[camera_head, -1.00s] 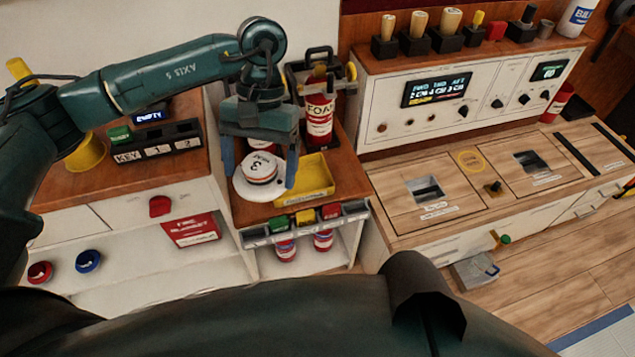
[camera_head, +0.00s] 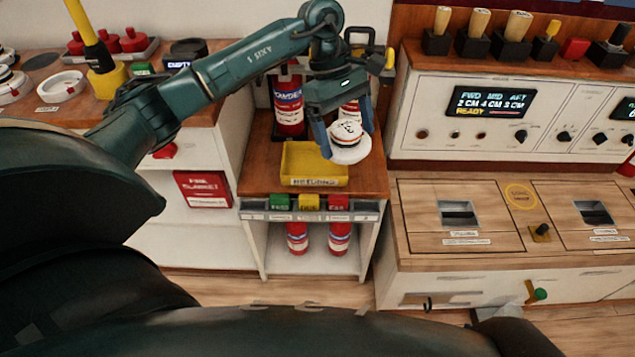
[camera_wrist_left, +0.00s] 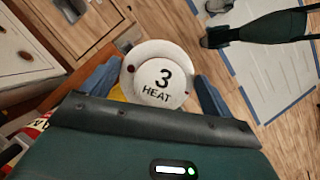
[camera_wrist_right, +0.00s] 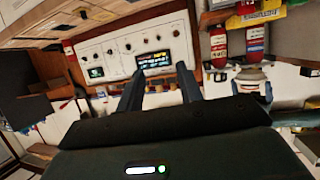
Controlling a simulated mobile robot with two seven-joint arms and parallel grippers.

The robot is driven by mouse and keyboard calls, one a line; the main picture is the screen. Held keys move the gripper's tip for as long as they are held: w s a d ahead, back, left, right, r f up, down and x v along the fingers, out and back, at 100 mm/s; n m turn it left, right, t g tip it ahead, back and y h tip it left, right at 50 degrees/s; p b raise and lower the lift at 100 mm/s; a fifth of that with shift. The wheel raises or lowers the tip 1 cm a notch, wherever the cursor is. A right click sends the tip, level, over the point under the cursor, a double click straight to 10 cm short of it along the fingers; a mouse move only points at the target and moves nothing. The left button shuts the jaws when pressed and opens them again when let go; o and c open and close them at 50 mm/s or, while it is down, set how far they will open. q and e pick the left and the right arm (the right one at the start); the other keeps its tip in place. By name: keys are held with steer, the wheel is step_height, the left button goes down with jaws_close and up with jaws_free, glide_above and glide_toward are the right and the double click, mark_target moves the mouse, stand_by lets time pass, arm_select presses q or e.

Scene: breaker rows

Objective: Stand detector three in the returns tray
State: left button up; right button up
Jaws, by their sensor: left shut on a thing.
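Detector three (camera_head: 347,141) is a round white disc-like unit with a dark band. My left gripper (camera_head: 345,133) is shut on it, a blue finger on each side. In the left wrist view its face (camera_wrist_left: 160,75) reads "3 HEAT". The yellow returns tray (camera_head: 314,166) sits on the wooden top of a small cabinet and looks empty. In the head view the detector is right of the tray and a little behind it, tilted; its exact height is unclear. My right gripper (camera_wrist_right: 160,90) is open and empty, facing a white control panel.
Red extinguishers (camera_head: 288,105) stand behind the tray. Coloured blocks (camera_head: 309,202) line the cabinet's front edge. A white console (camera_head: 460,115) with a lit display rises to the right. A left counter (camera_head: 60,110) carries other white detectors.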

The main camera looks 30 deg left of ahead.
arm_select(q)
steer(key=w+a+f+n+t+b, duration=0.4)
steer(key=w+a+f+n+b, duration=0.15)
steer(key=n, duration=0.45)
steer(key=n+t+y+b, duration=0.2)
steer(key=n+y+b, duration=0.3)
steer(key=n, duration=0.6)
glide_above(320, 161)
steer(key=s+b, duration=0.1)
steer(key=s, duration=0.1)
step_height(320, 161, down, 4)
steer(key=shift+h, duration=0.3)
step_height(320, 161, down, 10)
steer(key=b, duration=0.2)
steer(key=shift+s+r+b, duration=0.1)
steer(key=shift+s+b, duration=0.05)
steer(key=shift+b, duration=0.25)
steer(key=shift+r, duration=0.1)
arm_select(e)
steer(key=f+n+t+y, duration=0.1)
steer(key=a+f+n+t+y, duration=0.1)
steer(key=f, duration=0.1)
steer(key=f+t, duration=0.2)
steer(key=shift+w+a+f+n+y, duration=0.15)
steer(key=shift+a+n+y, duration=0.25)
